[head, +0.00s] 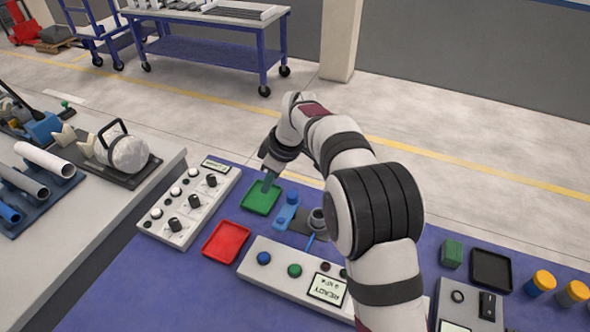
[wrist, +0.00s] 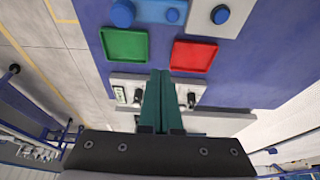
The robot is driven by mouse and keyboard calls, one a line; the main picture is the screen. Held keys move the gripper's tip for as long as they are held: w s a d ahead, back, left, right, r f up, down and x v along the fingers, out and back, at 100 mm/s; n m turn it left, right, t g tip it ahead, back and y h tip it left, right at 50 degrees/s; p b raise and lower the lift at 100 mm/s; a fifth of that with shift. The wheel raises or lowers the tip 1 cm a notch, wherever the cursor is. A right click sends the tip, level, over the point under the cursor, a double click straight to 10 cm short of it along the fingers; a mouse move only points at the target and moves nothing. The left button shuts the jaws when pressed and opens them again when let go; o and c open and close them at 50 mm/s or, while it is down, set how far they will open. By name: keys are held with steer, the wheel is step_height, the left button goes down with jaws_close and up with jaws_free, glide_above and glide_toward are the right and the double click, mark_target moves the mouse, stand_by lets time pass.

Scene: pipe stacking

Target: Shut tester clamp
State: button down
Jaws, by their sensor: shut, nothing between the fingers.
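The tester clamp appears to be the blue part (head: 285,217) with a round knob on the blue bench, beside a grey cylindrical fitting (head: 317,221). My arm partly hides this area, so I cannot tell how the clamp stands. A blue part with a round knob also shows at the top edge of the wrist view (wrist: 172,15), cut off. My gripper (head: 267,184) points down over the green tray (head: 258,199), left of the blue part. In the wrist view its two teal fingers (wrist: 158,75) are together with nothing between them.
A red tray (head: 226,242) and a white panel of knobs (head: 188,206) lie to the left. In front is a control box (head: 290,272) with coloured buttons and a READY display. A green block (head: 452,253) and black tray (head: 491,270) stand right. A grey table (head: 110,220) is far left.

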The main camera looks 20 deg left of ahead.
mark_target(289, 222)
steer(key=x, duration=1)
steer(key=d, duration=0.3)
steer(key=shift+d+r, duration=0.1)
steer(key=shift+d, duration=0.45)
steer(key=shift+s+d+n, duration=0.1)
steer(key=shift+d+n, duration=0.25)
steer(key=shift+n, duration=0.45)
steer(key=d+n, duration=0.1)
steer(key=n+g, duration=0.1)
steer(key=n, duration=0.1)
steer(key=shift+s+d, duration=0.1)
steer(key=shift+d, duration=0.3)
steer(key=d+n+g, duration=0.1)
steer(key=n, duration=0.1)
steer(key=d+n+h, duration=0.1)
steer(key=n, duration=0.1)
steer(key=shift+w+d+n+g, duration=0.2)
steer(key=shift+n+g, duration=0.1)
steer(key=shift+g, duration=0.1)
steer(key=shift+w+d, duration=0.65)
steer(key=shift+d, duration=0.35)
steer(key=shift+w+d, duration=0.65)
steer(key=shift+w, duration=0.25)
steer(key=shift+w+d, duration=0.2)
steer(key=shift+w, duration=0.15)
